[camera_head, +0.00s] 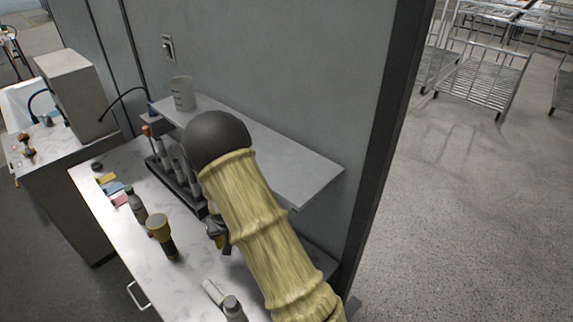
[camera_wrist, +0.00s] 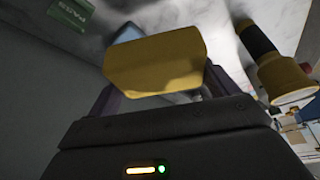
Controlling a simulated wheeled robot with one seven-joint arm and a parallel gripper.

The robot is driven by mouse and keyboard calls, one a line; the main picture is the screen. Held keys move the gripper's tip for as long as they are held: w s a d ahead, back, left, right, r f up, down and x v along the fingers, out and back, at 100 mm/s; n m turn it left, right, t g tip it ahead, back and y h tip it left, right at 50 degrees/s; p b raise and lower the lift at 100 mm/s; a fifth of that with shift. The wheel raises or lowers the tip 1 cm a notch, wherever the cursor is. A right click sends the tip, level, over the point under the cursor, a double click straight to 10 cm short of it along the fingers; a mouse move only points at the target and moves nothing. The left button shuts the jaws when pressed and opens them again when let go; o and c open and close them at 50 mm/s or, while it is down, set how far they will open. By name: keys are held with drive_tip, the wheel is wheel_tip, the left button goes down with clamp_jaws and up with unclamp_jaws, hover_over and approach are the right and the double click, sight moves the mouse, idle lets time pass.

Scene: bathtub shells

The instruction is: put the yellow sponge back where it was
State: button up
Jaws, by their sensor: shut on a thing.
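The yellow sponge (camera_wrist: 155,62) fills the space between the two fingers of my gripper (camera_wrist: 158,88) in the wrist view. The gripper is shut on it. In the head view my gripper (camera_head: 218,236) shows only in part, low over the white counter (camera_head: 195,283), beside the dark rack; my yellow-sleeved arm hides much of it. I cannot make out the held sponge in the head view. A blue object (camera_wrist: 128,33) shows behind the sponge in the wrist view, partly hidden by it.
A yellow-and-black flashlight (camera_head: 161,238) stands close left of my gripper. It also shows in the wrist view (camera_wrist: 268,62). A dark rack of tools (camera_head: 178,178), bottles (camera_head: 135,205) and small coloured flat pieces (camera_head: 113,187) are on the counter. A shelf (camera_head: 290,155) with a beaker (camera_head: 183,94) overhangs behind.

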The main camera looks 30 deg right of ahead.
drive_tip(key=w+a+r+m, duration=0.15)
drive_tip(key=w+r, duration=0.35)
drive_tip(key=r, duration=0.8)
drive_tip(key=w+a+r+m, duration=0.1)
drive_tip(key=w+a+r, duration=0.25)
drive_tip(key=r, duration=0.95)
drive_tip(key=shift+m+h, duration=0.35)
drive_tip(key=shift+h, duration=0.25)
drive_tip(key=s+d+r+b, duration=0.1)
drive_tip(key=d, duration=0.4)
drive_tip(key=s+d+r+b, duration=0.1)
drive_tip(key=d+r, duration=0.1)
drive_tip(key=d, duration=0.3)
drive_tip(key=s+d+r+b, duration=0.1)
drive_tip(key=s+d+r, duration=0.1)
drive_tip(key=d, duration=0.2)
drive_tip(key=shift+d+r, duration=0.2)
drive_tip(key=shift+d, duration=0.2)
drive_tip(key=s+d+r+b, duration=0.3)
drive_tip(key=s+d+r, duration=0.2)
drive_tip(key=s+d, duration=0.3)
drive_tip(key=shift+d+f+p, duration=0.15)
drive_tip(key=shift+f+p, duration=0.15)
drive_tip(key=shift+f, duration=1.25)
drive_tip(key=shift+d+f+p, duration=0.1)
drive_tip(key=shift+f+p, duration=0.2)
drive_tip(key=shift+f, duration=1.2)
